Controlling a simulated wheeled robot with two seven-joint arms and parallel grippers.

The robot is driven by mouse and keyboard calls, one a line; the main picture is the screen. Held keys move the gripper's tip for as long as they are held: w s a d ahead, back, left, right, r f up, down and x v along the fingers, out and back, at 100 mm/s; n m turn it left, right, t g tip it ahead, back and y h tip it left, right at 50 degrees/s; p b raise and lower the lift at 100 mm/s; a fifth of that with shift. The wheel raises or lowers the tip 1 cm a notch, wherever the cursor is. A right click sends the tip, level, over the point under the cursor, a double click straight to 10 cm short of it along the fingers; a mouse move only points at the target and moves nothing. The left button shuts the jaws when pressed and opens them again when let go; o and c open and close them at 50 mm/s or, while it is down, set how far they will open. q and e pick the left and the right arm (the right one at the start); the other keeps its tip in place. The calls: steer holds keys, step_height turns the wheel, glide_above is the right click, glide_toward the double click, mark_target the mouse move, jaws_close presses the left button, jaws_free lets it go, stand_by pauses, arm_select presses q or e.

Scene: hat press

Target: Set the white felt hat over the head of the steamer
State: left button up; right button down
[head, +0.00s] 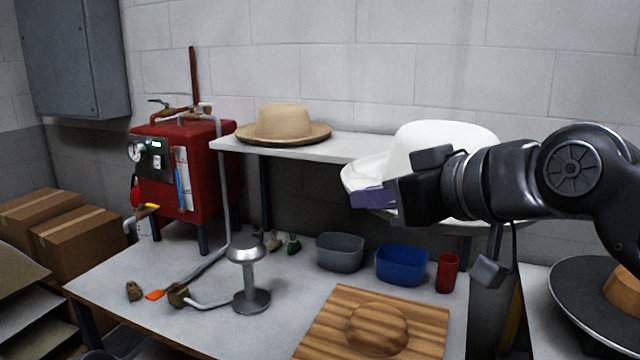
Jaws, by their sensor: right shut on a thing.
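The white felt hat (445,139) is at the right of the head view, in front of the right part of the shelf. My right gripper (392,192) is shut on the hat, at its near brim. The gripper and wrist hide part of the brim. I cannot tell whether the hat still touches the shelf. The steamer's head (245,251) is a round silver knob on a stem and round foot, standing on the table left of and below the hat. It is bare. My left gripper is not in view.
A tan hat (284,122) rests on the shelf (340,145). A grey bin (340,252), a blue bin (401,264), a red cup (447,272) and a wooden board (325,325) with a round block occupy the table's right part.

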steer(key=w+d+f+m+h, duration=0.2)
steer(key=w+d+f, duration=0.2)
steer(key=f, duration=1)
steer(key=w+d+f+m+t+h, duration=0.1)
steer(key=w+d+f+m+h, duration=0.1)
steer(key=f, duration=1.2)
steer(key=w+d+f+m+t+h, duration=0.1)
steer(key=w+d+f+m+h, duration=0.2)
steer(key=w+d+f, duration=0.4)
steer(key=shift+w+f+h, duration=0.15)
steer(key=shift+f, duration=1.2)
steer(key=shift+w+f+h, duration=0.1)
steer(key=shift+w+f, duration=0.1)
steer(key=shift+f, duration=1.15)
steer(key=shift+w+f+h, duration=0.15)
steer(key=shift+f, duration=1.2)
steer(key=shift+a, duration=0.2)
steer(key=shift+s+a+f, duration=0.1)
steer(key=shift+a+f, duration=0.1)
steer(key=shift+f, duration=0.1)
steer(key=shift+d+r, duration=0.4)
steer(key=shift+r, duration=0.2)
